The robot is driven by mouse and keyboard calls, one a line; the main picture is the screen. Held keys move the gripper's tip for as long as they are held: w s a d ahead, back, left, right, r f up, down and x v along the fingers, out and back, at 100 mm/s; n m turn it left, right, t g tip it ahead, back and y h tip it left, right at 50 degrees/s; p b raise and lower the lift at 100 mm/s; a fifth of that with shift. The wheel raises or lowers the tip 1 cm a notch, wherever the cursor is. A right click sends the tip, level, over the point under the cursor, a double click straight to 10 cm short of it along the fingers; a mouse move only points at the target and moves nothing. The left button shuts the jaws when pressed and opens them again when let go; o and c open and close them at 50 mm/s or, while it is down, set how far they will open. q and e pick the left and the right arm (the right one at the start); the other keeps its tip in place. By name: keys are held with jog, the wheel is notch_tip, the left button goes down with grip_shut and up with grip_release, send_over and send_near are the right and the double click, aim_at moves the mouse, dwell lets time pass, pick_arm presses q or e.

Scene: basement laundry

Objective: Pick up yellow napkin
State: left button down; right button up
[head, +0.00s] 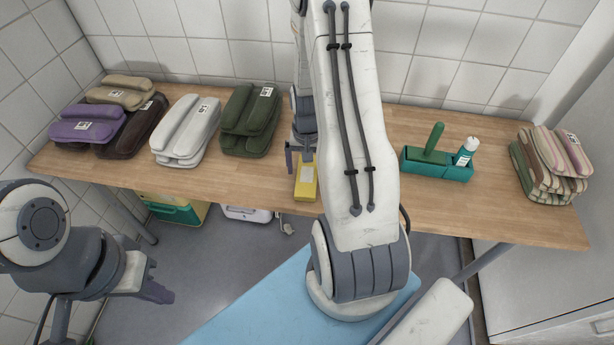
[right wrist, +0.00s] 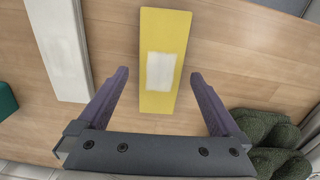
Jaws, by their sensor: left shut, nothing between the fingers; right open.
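The yellow napkin (head: 306,183) is a flat folded piece with a pale label, lying near the front edge of the wooden table. In the right wrist view the yellow napkin (right wrist: 163,27) lies ahead of and between the fingers. My right gripper (right wrist: 157,76) is open and empty, with its fingers apart on both sides of the napkin's near end. In the head view my right gripper (head: 298,158) is at the napkin's back end, partly hidden by my right arm. My left gripper (head: 158,291) is shut and empty at the lower left, away from the table top.
The wooden table (head: 470,213) holds a green stack (head: 250,121), a white stack (head: 186,131), purple (head: 88,126) and brown bundles, a teal caddy (head: 437,166) and a striped stack (head: 549,164). A pale flat piece (right wrist: 60,45) lies beside the napkin in the right wrist view.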

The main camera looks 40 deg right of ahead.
notch_tip(320, 180, down, 2)
jog(key=c, duration=1.4)
jog(key=shift+o, duration=0.2)
jog(key=shift+r, duration=0.1)
